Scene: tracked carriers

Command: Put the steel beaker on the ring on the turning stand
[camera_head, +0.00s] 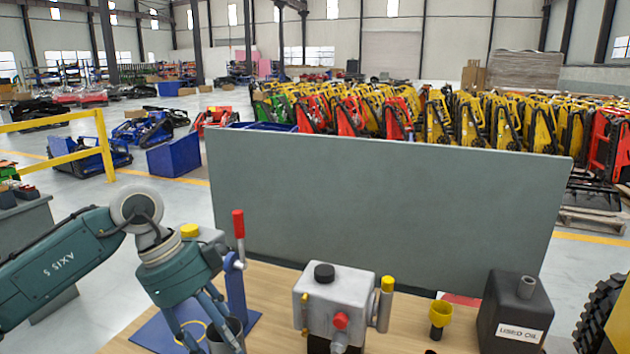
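My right gripper is not in view.
A blue clamp with a red handle (238,224) rises behind the beaker. A grey box with knobs (335,295), a yellow funnel (440,314) and a black oil can (513,308) stand to the right on the wooden table. A grey panel (385,205) closes the back.

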